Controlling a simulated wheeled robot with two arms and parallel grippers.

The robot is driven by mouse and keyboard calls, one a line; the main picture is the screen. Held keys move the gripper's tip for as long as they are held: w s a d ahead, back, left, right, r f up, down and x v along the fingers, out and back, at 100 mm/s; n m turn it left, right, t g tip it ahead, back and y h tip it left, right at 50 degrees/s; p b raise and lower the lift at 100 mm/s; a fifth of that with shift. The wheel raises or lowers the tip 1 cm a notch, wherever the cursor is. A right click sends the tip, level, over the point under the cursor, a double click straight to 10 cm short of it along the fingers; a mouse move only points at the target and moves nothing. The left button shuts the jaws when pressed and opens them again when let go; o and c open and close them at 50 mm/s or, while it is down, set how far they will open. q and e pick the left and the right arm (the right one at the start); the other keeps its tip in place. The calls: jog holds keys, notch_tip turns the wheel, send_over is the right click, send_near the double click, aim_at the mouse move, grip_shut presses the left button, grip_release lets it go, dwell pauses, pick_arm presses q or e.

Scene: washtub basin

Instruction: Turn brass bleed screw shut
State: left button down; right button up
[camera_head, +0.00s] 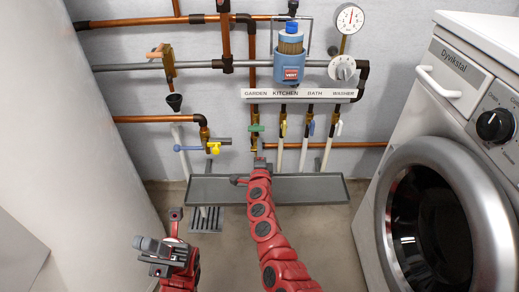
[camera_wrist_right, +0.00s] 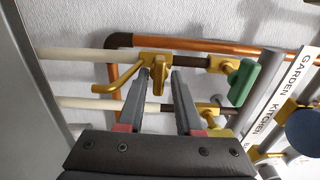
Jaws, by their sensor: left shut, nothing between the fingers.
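A brass valve body (camera_wrist_right: 150,57) with a small wing-shaped brass screw (camera_wrist_right: 158,80) shows in the right wrist view, below the green handle (camera_head: 257,128) of the GARDEN line. I take this wing to be the bleed screw. My right gripper (camera_wrist_right: 161,76) is open. Its fingertips point at the screw, which appears between them, closer to the left finger; contact cannot be told. In the head view my right gripper (camera_head: 262,165) largely hides the screw area. My left gripper (camera_head: 153,243) is shut and empty, low at the left, away from the pipes.
A curved brass spout (camera_wrist_right: 115,82) sits beside the screw. Valves for KITCHEN, BATH and WASHER stand close at right, under the label strip (camera_head: 300,94). A grey trough (camera_head: 310,189) lies below. The washing machine (camera_head: 440,180) fills the right; a white panel bounds the left.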

jog(key=shift+f, duration=0.15)
jog(key=shift+n+p, duration=0.3)
jog(key=n+p, duration=0.2)
jog(key=n, duration=0.1)
jog(key=r+n+p, duration=0.1)
jog(key=n+p, duration=0.1)
jog(key=n, duration=0.1)
jog(key=n+p, duration=0.2)
jog(key=n, duration=0.2)
jog(key=shift+a+r, duration=0.3)
jog(key=shift+r, duration=0.05)
jog(key=shift+a+f+n+p, duration=0.15)
jog(key=shift+n+p, duration=0.3)
jog(key=shift+n, duration=0.75)
jog(key=n+p, duration=0.1)
jog(key=n, duration=0.4)
jog(key=shift+a, duration=0.15)
jog(key=s+p, duration=0.7)
jog(key=s, duration=1)
jog(key=s+d+r+m+t+h+p, duration=0.1)
jog(key=s+d+r+t+h+p, duration=0.1)
jog(key=d+r+p, duration=0.4)
jog(key=s+d+r+m+t+h+p, duration=0.1)
jog(key=d+r+p, duration=0.5)
jog(key=r, duration=1.1)
jog(key=shift+s+d+r+m+t+h+p, duration=0.2)
jog(key=shift+s+m+t+h+p, duration=0.2)
jog(key=shift+s+t+h+p, duration=0.45)
jog(key=shift+w+g+h, duration=0.2)
jog(key=shift+g+h, duration=0.05)
